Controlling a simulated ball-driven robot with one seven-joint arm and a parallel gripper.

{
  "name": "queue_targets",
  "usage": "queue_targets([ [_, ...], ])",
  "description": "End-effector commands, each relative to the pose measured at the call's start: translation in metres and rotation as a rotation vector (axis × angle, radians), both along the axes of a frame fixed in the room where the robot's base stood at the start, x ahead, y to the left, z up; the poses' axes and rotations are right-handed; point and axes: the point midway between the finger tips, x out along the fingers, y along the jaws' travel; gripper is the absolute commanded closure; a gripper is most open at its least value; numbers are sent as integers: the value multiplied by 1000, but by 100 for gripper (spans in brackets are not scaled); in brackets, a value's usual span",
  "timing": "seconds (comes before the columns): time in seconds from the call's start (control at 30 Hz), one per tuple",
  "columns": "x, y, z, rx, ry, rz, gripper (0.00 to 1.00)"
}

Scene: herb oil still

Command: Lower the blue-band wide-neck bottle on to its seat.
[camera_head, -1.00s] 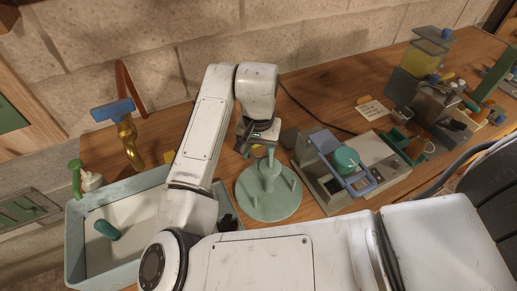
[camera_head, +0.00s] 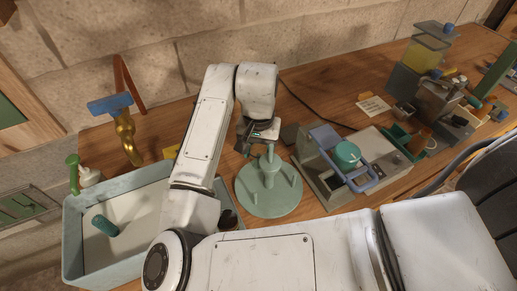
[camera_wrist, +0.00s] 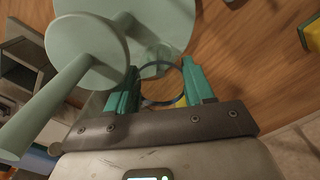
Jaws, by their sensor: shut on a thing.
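My gripper (camera_wrist: 162,88) is shut on the blue-band wide-neck bottle. In the wrist view the bottle shows as clear glass with a dark blue ring (camera_wrist: 146,101) between the teal fingers. Most of its body is hard to make out. In the head view my gripper (camera_head: 258,143) is above the back of a round pale green stand (camera_head: 268,205), and I cannot make out the bottle there. The stand has a central post and upright pegs. In the wrist view the stand (camera_wrist: 160,18) lies just beyond the fingers; I cannot tell whether the bottle touches it. No seat is clearly identifiable.
A grey device with a blue frame and teal knob (camera_head: 347,153) stands close right of the stand. A pale blue basin (camera_head: 72,240) is at left, with a brass tap (camera_head: 127,140) behind. More apparatus (camera_head: 440,90) is at far right. Bare wood shows behind the stand.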

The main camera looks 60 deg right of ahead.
Motion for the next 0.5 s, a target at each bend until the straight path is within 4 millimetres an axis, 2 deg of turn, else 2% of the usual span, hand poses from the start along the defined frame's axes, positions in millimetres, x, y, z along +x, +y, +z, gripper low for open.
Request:
queue_targets([
  [0.5, 0, 0, -7, 0, 0, 1, 79],
])
